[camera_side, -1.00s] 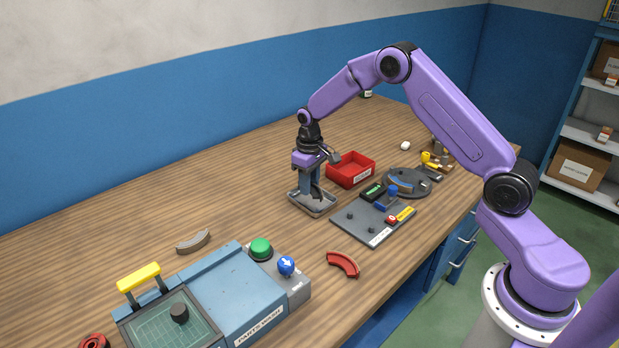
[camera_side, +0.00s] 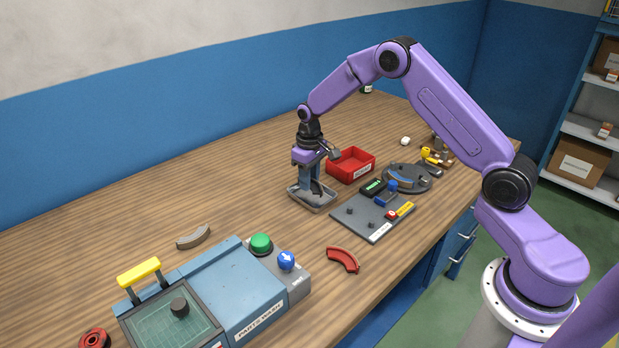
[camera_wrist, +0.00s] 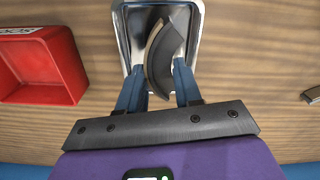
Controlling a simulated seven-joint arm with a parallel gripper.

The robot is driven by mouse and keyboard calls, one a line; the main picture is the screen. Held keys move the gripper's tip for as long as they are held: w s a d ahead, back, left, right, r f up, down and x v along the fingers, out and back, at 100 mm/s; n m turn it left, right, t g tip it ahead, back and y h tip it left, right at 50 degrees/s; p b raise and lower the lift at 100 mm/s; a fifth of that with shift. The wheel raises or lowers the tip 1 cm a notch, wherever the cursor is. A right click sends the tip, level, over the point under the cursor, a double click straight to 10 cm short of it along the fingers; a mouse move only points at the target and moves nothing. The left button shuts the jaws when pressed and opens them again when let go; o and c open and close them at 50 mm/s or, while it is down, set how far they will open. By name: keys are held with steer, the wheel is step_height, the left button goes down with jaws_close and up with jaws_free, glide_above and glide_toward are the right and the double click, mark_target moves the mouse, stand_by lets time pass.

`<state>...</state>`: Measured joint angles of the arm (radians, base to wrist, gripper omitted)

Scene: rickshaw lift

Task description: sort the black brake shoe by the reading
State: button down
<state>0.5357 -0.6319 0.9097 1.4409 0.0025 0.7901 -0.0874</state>
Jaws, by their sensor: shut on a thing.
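The black brake shoe (camera_wrist: 167,62) is a dark curved piece with a tan inner edge. In the wrist view it lies over the metal tray (camera_wrist: 195,18), between the blue fingers of my gripper (camera_wrist: 158,88). In the side view my gripper (camera_side: 312,183) points down into the tray (camera_side: 296,199), shut on the shoe (camera_side: 317,187). I cannot tell whether the shoe touches the tray floor. A grey fixture plate (camera_side: 350,224) to the right carries a small dark unit with a green display (camera_side: 373,187); its reading is too small to make out.
A red bin (camera_side: 349,167) stands just behind the tray; it also shows in the wrist view (camera_wrist: 46,62). A red shoe (camera_side: 343,260) and a grey shoe (camera_side: 193,238) lie loose. A blue parts-wash box (camera_side: 245,300) fills the front.

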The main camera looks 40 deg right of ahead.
steer(key=shift+f, duration=0.4)
stand_by(1.3)
steer(key=shift+c, duration=1.4)
jaws_free()
steer(key=shift+r, duration=0.1)
steer(key=shift+r, duration=3.4)
steer(key=shift+a, duration=0.1)
